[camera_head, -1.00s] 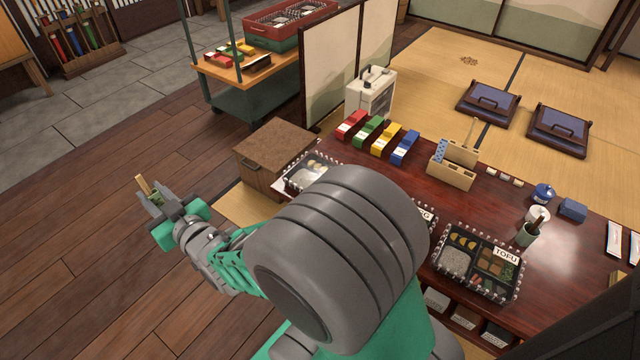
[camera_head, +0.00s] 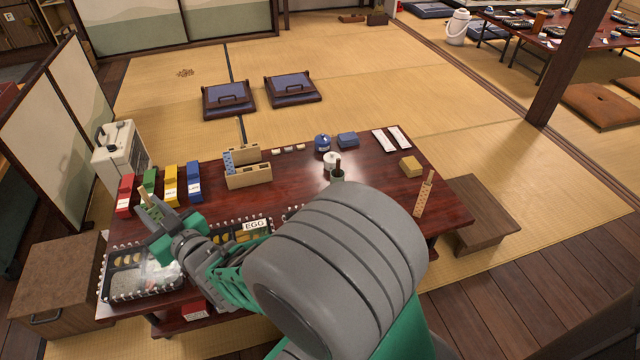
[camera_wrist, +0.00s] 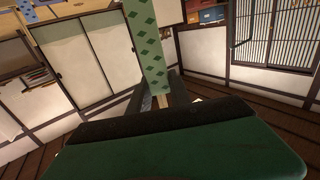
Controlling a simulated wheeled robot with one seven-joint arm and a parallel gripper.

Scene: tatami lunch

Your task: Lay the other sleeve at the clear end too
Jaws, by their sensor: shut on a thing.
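My gripper (camera_head: 165,225) is shut on a green sleeve (camera_head: 155,212) with a pale wooden end sticking up. In the wrist view the green sleeve (camera_wrist: 156,45) shows darker green diamonds and stands out between the fingers. A blue patterned sleeve (camera_head: 228,163) is at the wooden holder (camera_head: 250,178).
Red, green, yellow and blue boxes (camera_head: 194,182) stand at the table's left. A cup (camera_head: 337,174), blue pot (camera_head: 322,143), white packets (camera_head: 392,139) and yellow block (camera_head: 411,166) sit further right. The table's right end has bare room. My arm hides the near middle.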

